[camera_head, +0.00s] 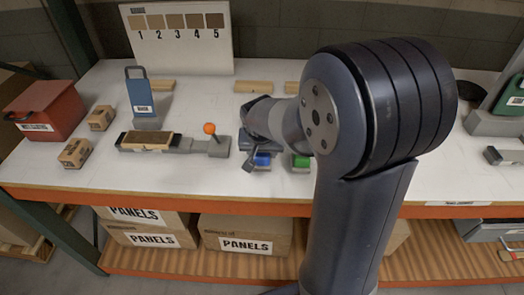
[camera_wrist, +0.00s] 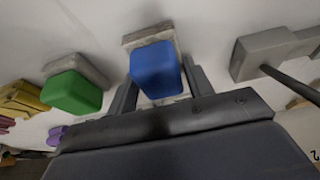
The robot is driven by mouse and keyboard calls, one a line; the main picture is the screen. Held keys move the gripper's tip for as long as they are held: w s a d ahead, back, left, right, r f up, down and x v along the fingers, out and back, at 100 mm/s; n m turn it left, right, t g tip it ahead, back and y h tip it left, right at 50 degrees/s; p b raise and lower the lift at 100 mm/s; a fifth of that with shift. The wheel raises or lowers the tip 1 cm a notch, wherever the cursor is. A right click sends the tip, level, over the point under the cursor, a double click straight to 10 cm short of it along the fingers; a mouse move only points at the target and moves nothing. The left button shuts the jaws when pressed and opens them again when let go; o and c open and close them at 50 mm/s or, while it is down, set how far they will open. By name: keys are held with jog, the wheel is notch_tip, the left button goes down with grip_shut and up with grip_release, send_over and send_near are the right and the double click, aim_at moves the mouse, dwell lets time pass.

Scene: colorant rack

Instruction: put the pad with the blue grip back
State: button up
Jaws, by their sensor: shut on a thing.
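The pad with the blue grip (camera_wrist: 157,70) is between my gripper's fingers (camera_wrist: 158,88) in the wrist view, and its pale grey pad (camera_wrist: 148,34) shows behind the grip. My gripper is shut on the blue grip. In the head view the blue grip (camera_head: 262,160) shows under my wrist, close to the white table top (camera_head: 95,170). I cannot tell whether the pad touches the table. A pad with a green grip (camera_wrist: 72,90) stands beside it, apart from my gripper, and also shows in the head view (camera_head: 300,162).
A grey fixture with a wooden panel (camera_head: 150,138) and an orange-knobbed lever (camera_head: 209,129) lies left of my gripper. Yellow (camera_wrist: 25,97) and purple (camera_wrist: 57,134) items lie beyond the green pad. A numbered board (camera_head: 180,38) stands behind.

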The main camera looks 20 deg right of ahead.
jog(key=o, duration=0.9)
jog(key=shift+o, duration=0.2)
jog(key=shift+r+p, duration=0.2)
jog(key=shift+p, duration=0.1)
jog(key=v, duration=1.1)
jog(key=shift+r, duration=0.4)
jog(key=shift+s+f, duration=0.1)
jog(key=shift+s, duration=0.05)
jog(key=x, duration=1.2)
jog(key=shift+r, duration=1.1)
